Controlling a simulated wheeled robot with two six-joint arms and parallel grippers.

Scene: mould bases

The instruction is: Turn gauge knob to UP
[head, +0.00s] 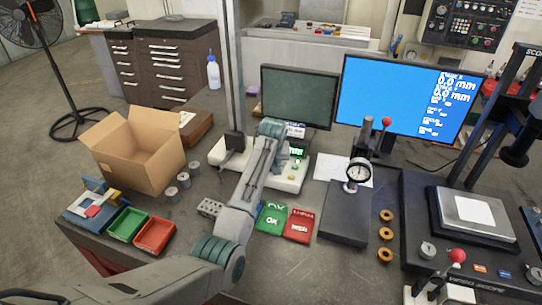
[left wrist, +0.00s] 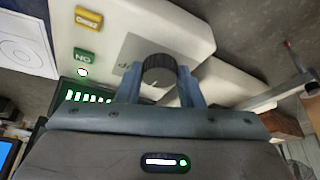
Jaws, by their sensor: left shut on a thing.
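The gauge (head: 290,180) has a white base, a tall grey column and a small green-lit display. Its dark ribbed knob (left wrist: 158,67) shows in the left wrist view, on the front of the white housing beside a grey label plate. My left gripper (left wrist: 160,82) has one finger on each side of the knob and is shut on it. In the head view my left arm reaches up to the gauge and its wrist hides the knob and the fingertips. Which mark the knob points to cannot be read. My right gripper is in neither view.
A green OK tray (head: 271,219) and a red tray (head: 299,224) lie near my forearm. A dial gauge stand (head: 345,213) and brass rings (head: 386,234) are to the right. A cardboard box (head: 133,150) and metal cylinders (head: 183,180) are left. Monitors stand behind.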

